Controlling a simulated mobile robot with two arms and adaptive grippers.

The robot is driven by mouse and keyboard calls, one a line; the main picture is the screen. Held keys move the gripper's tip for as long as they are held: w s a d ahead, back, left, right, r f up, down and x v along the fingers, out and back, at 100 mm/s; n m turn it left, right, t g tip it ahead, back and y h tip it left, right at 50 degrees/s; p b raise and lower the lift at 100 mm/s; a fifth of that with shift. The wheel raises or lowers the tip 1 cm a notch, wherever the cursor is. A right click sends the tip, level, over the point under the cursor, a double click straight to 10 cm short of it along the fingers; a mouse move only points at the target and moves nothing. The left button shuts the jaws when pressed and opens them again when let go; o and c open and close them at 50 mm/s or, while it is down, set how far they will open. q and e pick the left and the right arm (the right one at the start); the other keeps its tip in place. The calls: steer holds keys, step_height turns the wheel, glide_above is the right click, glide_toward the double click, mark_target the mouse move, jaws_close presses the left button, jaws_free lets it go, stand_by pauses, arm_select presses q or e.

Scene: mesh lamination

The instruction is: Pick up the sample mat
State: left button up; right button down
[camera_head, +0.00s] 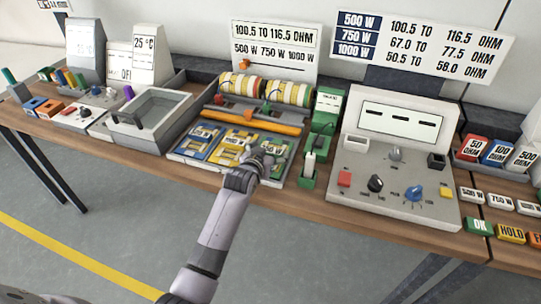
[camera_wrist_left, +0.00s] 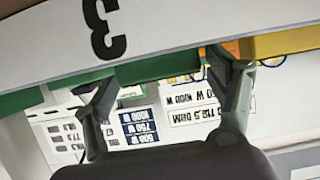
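Three flat sample mats lie side by side in a grey tray (camera_head: 178,154): a blue one (camera_head: 201,140), a yellow one (camera_head: 232,148) and a green one (camera_head: 277,145). Each bears a white label with a watt figure. The frames do not show which mat is meant. My left gripper (camera_head: 262,158) is over the front of the green mat and partly covers it. In the left wrist view my left gripper (camera_wrist_left: 155,75) has its fingers spread, with a green edge (camera_wrist_left: 165,66) behind them. Contact with the mat cannot be told. My right gripper is out of view.
An orange bar (camera_head: 252,121) and striped rolls (camera_head: 285,93) lie behind the mats. A pale edge marked 3 (camera_wrist_left: 170,32) crosses the wrist view.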

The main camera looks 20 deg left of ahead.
arm_select(q)
steer(key=c, duration=0.9)
steer(key=shift+c, duration=0.3)
steer(key=shift+r, duration=0.1)
